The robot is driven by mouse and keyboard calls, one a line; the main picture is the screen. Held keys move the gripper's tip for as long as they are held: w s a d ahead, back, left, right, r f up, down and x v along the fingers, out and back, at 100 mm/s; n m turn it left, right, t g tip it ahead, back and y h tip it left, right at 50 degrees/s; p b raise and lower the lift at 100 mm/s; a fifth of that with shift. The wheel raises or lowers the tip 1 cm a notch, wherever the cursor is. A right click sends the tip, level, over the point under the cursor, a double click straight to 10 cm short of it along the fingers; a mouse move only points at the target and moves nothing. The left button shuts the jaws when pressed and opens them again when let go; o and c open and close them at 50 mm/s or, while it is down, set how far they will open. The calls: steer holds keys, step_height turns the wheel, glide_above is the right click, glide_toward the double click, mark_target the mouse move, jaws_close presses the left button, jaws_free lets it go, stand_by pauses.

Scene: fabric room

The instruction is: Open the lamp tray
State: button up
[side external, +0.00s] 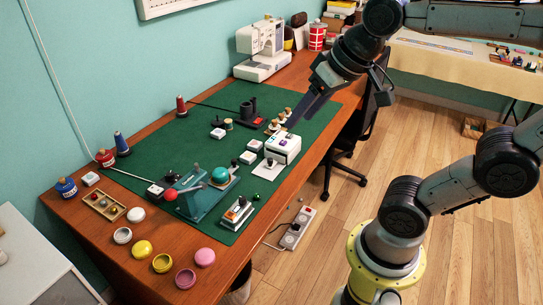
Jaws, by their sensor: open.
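A white box (287,150) with small coloured marks on its top stands near the right edge of the green mat; it may hold the lamp tray, but no tray front can be made out clearly. My gripper (292,124) points down and left, with its long dark fingertips just above or at the back of this box. I cannot tell whether they touch it. The gap between the fingers is hard to see, and nothing shows held in them.
Small white blocks (248,157) and a white plate with a knob (268,169) lie beside the box. Wooden pegs (282,117) stand behind it. A teal device (200,196) stands front left. A sewing machine (264,50) is at the back. The green mat (165,150) has clear room.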

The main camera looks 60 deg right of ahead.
steer(key=w+d+m+g, duration=0.1)
steer(key=w+d+m, duration=0.25)
steer(key=w, duration=0.55)
steer(key=m+g, duration=0.5)
glide_above(270, 159)
step_height(270, 159, down, 21)
step_height(270, 159, down, 13)
steer(key=shift+r, duration=0.1)
jaws_close()
